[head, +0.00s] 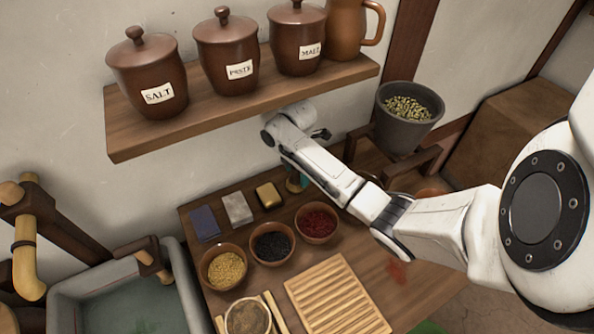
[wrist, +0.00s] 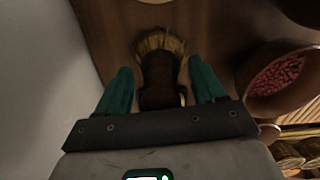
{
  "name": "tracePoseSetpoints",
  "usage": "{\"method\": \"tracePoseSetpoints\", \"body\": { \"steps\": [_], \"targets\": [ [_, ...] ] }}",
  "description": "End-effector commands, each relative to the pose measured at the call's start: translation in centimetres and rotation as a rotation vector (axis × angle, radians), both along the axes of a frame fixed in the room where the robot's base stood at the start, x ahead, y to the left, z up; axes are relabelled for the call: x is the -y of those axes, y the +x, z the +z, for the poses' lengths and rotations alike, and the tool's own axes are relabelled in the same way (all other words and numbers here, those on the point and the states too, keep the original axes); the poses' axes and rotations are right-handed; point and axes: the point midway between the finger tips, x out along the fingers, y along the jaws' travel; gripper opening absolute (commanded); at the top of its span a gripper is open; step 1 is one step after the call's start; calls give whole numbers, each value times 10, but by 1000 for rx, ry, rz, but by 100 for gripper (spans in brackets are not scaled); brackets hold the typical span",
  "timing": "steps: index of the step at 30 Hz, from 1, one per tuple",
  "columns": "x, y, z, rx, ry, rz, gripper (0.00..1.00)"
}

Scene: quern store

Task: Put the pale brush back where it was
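A brush (wrist: 160,75) with pale straw-coloured bristles and a dark brown handle shows in the wrist view, over the wooden table top (wrist: 215,25). My gripper (wrist: 161,68) has its two teal fingers apart, one on each side of the brush handle, with a visible gap on both sides. I cannot tell how far the brush is below the fingertips. In the head view my gripper (head: 297,183) points down at the back of the table, under the shelf, and my arm hides most of it. I cannot make out the brush there.
Bowls of red (head: 317,222), black (head: 272,245) and yellow (head: 224,268) contents stand in front of my gripper. Three small blocks (head: 237,208) lie to its left. The shelf (head: 240,105) with jars overhangs it. A grey bucket (head: 405,120) stands right.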

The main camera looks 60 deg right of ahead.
Motion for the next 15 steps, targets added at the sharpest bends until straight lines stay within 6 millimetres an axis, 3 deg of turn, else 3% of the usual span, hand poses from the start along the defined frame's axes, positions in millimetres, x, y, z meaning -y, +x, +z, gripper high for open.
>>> {"method": "tracePoseSetpoints", "body": {
  "steps": [8,15],
  "targets": [
    [0,0,3,0,-1,0,70],
    [0,1,33,4,-2,1,70]
  ]
}}
